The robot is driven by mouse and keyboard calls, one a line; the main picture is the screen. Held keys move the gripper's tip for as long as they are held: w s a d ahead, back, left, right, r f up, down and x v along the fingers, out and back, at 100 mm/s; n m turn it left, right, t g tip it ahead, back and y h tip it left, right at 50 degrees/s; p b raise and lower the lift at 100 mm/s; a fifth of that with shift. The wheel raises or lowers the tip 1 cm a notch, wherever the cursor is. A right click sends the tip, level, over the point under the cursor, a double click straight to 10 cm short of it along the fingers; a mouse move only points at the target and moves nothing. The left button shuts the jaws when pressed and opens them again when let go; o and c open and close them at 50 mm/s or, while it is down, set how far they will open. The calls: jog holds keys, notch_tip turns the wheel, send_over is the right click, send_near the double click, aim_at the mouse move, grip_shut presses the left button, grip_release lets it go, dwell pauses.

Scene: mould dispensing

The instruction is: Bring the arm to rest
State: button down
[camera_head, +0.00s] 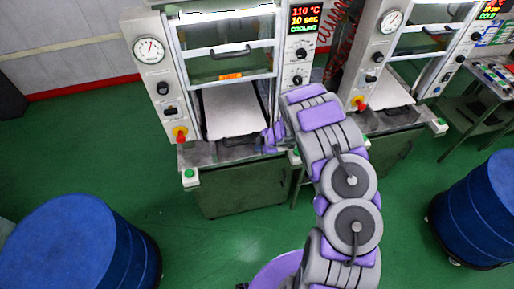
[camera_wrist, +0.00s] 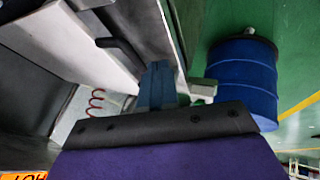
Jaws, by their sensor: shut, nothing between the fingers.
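My gripper (camera_head: 272,138) is at the end of my grey and purple arm in the head view, by the front right corner of the left press (camera_head: 153,90). The arm partly hides it, and I cannot tell whether it touches the press. In the wrist view the gripper's fingers (camera_wrist: 157,84) are together, with nothing held between them. The arm is raised and reaches forward from the bottom of the head view. The left press's display reads 110 °C, 10 sec, COOLING.
A second press (camera_head: 373,50) stands to the right, its display reading COLD. Blue drums stand at lower left (camera_head: 75,245) and right (camera_head: 485,205); a drum (camera_wrist: 240,80) also shows in the wrist view. Green floor (camera_head: 90,140) is open left of the press.

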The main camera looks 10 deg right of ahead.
jog(key=s+d+r+m+t+h+b, duration=0.1)
jog(key=d+r+m+h+b, duration=0.15)
jog(key=d+r, duration=0.5)
jog(key=d+r+m+t+h+b, duration=0.1)
jog(key=d+r+m+h, duration=0.3)
jog(key=r, duration=0.7)
jog(key=s+d+r+m+g+h+b, duration=0.1)
jog(key=s+d+r+m+h+b, duration=0.1)
jog(key=s+d+r+m+h, duration=0.5)
jog(key=s+a+m+g+y+b, duration=0.1)
jog(key=s+a+g+y+b, duration=0.1)
jog(key=s+a, duration=0.5)
jog(key=s+a+f+m+g+y+b, duration=0.1)
jog(key=s+a, duration=0.6)
jog(key=s, duration=1.2)
jog(key=s+a+m+g+y+b, duration=0.1)
jog(key=s+a+g+y+b, duration=0.2)
jog(key=s, duration=1)
jog(key=a+g+y, duration=0.2)
jog(key=a+y, duration=0.1)
jog(key=a, duration=0.2)
jog(key=shift+s+f, duration=0.3)
jog(key=shift+f, duration=0.05)
